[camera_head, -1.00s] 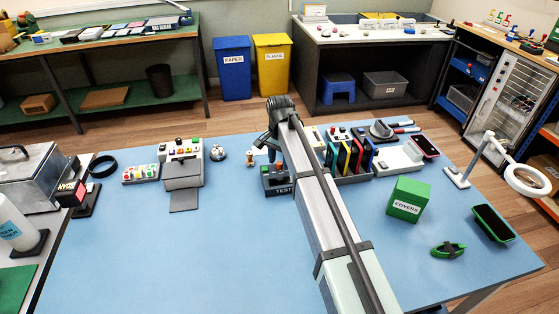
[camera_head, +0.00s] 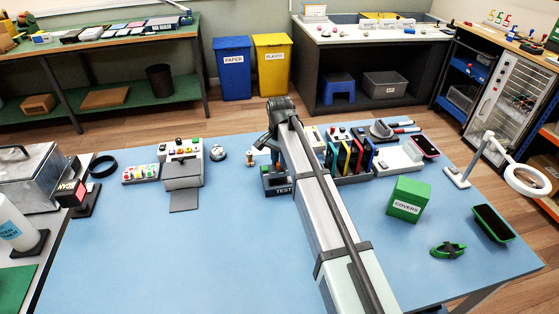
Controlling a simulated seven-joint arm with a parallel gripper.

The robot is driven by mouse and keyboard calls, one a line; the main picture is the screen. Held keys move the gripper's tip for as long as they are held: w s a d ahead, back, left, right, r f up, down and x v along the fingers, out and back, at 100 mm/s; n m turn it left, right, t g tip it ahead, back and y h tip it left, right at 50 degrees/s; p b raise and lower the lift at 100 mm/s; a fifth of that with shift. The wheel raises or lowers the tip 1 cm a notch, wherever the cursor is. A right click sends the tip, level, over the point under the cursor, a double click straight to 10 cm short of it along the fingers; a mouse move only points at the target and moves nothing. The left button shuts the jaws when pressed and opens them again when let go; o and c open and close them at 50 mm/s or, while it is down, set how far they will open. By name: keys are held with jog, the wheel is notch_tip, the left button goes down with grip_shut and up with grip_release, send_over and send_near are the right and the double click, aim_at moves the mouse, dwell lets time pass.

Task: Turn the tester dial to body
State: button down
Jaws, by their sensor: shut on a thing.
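The tester (camera_head: 276,189) is a small dark box with a "TEST" label on its front. It stands on the blue table, partly behind my arm. My gripper (camera_head: 271,160) reaches down from the end of my arm onto the tester's top. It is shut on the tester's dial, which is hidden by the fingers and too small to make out. The dial's setting and its position marks cannot be read from here.
Right of my arm stand a rack (camera_head: 352,157) of coloured upright slabs and a green "COVERS" box (camera_head: 408,199). Left of the tester are a brass-coloured peg (camera_head: 250,160), a bell (camera_head: 218,153) and a button box (camera_head: 183,150). The front left of the blue table (camera_head: 180,260) is clear.

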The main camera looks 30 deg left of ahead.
jog(key=m, duration=0.4)
jog(key=shift+m, duration=2.4)
jog(key=c, duration=0.9)
grip_release()
jog(key=shift+c, duration=0.2)
jog(key=shift+r, duration=0.15)
notch_tip(320, 180, up, 14)
jog(key=shift+f, duration=0.2)
